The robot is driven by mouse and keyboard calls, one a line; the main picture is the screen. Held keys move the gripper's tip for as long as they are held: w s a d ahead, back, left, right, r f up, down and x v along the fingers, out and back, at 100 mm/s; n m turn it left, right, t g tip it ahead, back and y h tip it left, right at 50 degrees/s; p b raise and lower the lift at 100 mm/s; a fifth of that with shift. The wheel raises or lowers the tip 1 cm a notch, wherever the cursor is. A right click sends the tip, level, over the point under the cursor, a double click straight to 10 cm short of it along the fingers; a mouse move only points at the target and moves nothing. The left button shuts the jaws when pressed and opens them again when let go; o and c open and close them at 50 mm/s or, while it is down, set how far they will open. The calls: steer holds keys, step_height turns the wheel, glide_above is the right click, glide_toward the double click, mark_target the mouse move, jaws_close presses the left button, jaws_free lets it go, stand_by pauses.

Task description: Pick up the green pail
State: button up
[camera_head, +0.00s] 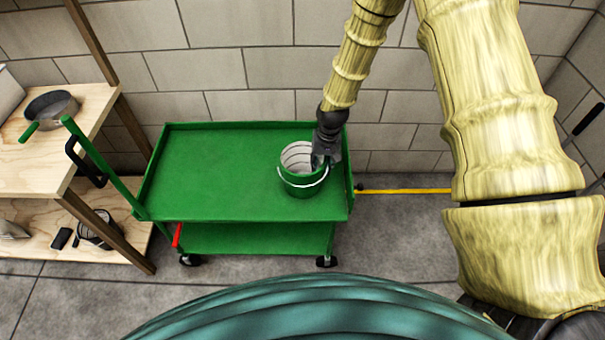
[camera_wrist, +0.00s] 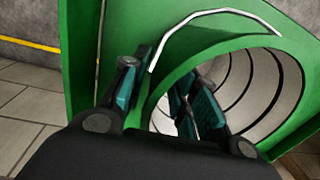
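The green pail (camera_head: 311,186) stands upright at the right end of the green cart's top, with a pale ribbed inside and a thin wire handle hanging at its front. My gripper (camera_head: 326,160) is at the pail's right rim, pointing down. In the wrist view the pail (camera_wrist: 155,88) fills the right side, its handle arching above the opening. My gripper's fingers (camera_wrist: 158,95) straddle the pail's wall, one outside and one inside the opening. The fingers are apart with the wall between them. Whether both press on it is unclear.
The green cart (camera_head: 215,175) has a raised rim and a lower shelf; its top is otherwise clear. A wooden shelf unit (camera_head: 85,105) at the left holds a dark pan (camera_head: 50,104). A block wall (camera_head: 230,75) stands close behind the cart.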

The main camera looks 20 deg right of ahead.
steer(key=shift+c, duration=0.2)
jaws_close()
steer(key=shift+r, duration=0.1)
